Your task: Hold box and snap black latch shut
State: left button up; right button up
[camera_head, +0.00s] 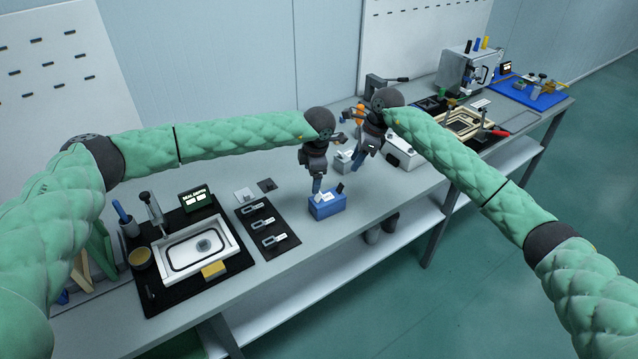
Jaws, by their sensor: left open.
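The small blue box (328,208) stands on the workbench near its front edge, with a white top. A small black piece (340,187), which looks like the latch, sticks up at the box's right side. My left gripper (317,188) points down directly above the left part of the box and is open; I cannot tell whether its fingers touch the box. My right gripper (356,166) is behind and to the right of the box, raised and apart from it. Its fingers are too small and dark to tell open from shut.
A black mat with metal latch-like parts (267,226) lies left of the box. Further left are a white framed tray (197,251) and a small display (196,200). White boxes (402,153) stand behind my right gripper. The bench's front edge is close to the box.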

aim_at(319, 197)
pick_arm(q)
jog(key=d+f+n, duration=0.1)
jog(key=s+d+f+n+g+h, duration=0.1)
jog(key=n, duration=0.1)
jog(key=shift+s+f+g, duration=0.15)
jog(key=shift+f+g, duration=0.15)
jog(key=shift+f, duration=3.85)
jog(key=c, duration=1.2)
jog(key=shift+c, duration=0.7)
pick_arm(e)
jog(key=shift+c, duration=1)
jog(key=shift+f, duration=0.1)
jog(key=c, duration=0.4)
jog(key=shift+s+a+f, duration=0.15)
jog(key=shift+s+f, duration=0.05)
jog(key=shift+f, duration=0.05)
grip_shut()
jog(key=s+a+f+n+t+y, duration=0.1)
jog(key=s+a+f+n+y, duration=0.3)
jog(key=s+f+y, duration=0.35)
pick_arm(q)
jog(key=shift+r, duration=0.1)
pick_arm(e)
jog(key=d+f+t+y, duration=0.2)
jog(key=d+f+t, duration=0.3)
jog(key=d+t, duration=0.5)
jog(key=shift+d+f+t, duration=0.2)
jog(key=shift+d+t, duration=0.05)
jog(key=shift+t, duration=1.25)
